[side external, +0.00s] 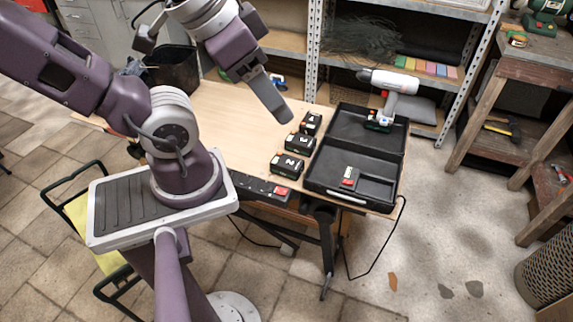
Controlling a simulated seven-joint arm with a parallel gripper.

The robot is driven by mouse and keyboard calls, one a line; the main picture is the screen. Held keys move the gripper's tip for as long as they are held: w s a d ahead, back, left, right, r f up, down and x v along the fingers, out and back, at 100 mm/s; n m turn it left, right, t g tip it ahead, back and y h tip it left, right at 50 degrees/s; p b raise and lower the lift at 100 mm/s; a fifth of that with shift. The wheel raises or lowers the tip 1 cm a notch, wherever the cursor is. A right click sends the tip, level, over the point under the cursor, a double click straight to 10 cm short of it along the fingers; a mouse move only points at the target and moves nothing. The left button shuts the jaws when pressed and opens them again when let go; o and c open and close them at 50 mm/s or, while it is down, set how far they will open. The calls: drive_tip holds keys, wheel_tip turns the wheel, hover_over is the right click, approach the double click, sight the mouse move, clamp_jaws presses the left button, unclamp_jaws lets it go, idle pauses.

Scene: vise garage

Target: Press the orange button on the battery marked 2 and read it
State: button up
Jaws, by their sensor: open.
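The battery marked 2 (287,165) is a black block with a white numeral on top and some green low on its side. It lies on the wooden table, nearest of a row of three batteries. I cannot make out its orange button or any reading on it. My gripper (281,112) hangs above the table, up and to the left of the batteries in the picture. It is open and apart from them. It is seen side-on, so one finger hides the other.
Two similar batteries (300,144) (311,122) stand behind the marked one. An open black case (395,150) with a red-topped block (350,178) inside lies to the right. A black strip with red (262,190) lies at the front edge.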

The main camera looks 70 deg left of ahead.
clamp_jaws()
idle(1.4)
